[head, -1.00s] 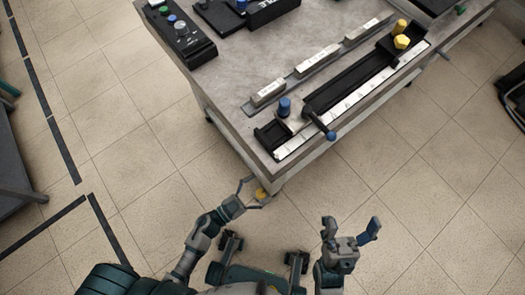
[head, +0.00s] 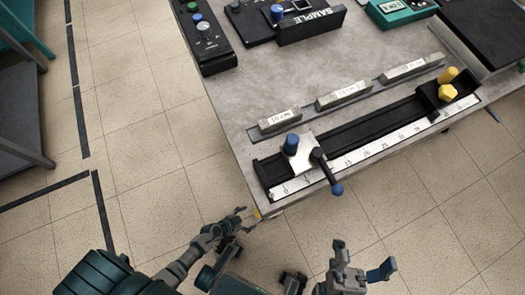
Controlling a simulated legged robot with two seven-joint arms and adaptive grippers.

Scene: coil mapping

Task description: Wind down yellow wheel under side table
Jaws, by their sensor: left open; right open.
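The side table (head: 235,120) fills the upper right of the head view. A small bit of the yellow wheel (head: 257,213) shows at the table's near left corner; the tabletop hides the rest. My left gripper (head: 247,219) is open just left of and below the yellow bit, with its fingers toward that corner. I cannot tell whether it touches the wheel. My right gripper (head: 363,262) is open and empty over the floor, in front of the table and apart from it.
On the table are a long black rail with a ruler (head: 400,135), a blue-tipped handle (head: 325,170) jutting over the near edge, several labelled blocks, a control box (head: 205,38) and a SAMPLE device (head: 312,25). A grey shelf (head: 25,130) stands far left. Floor between is clear.

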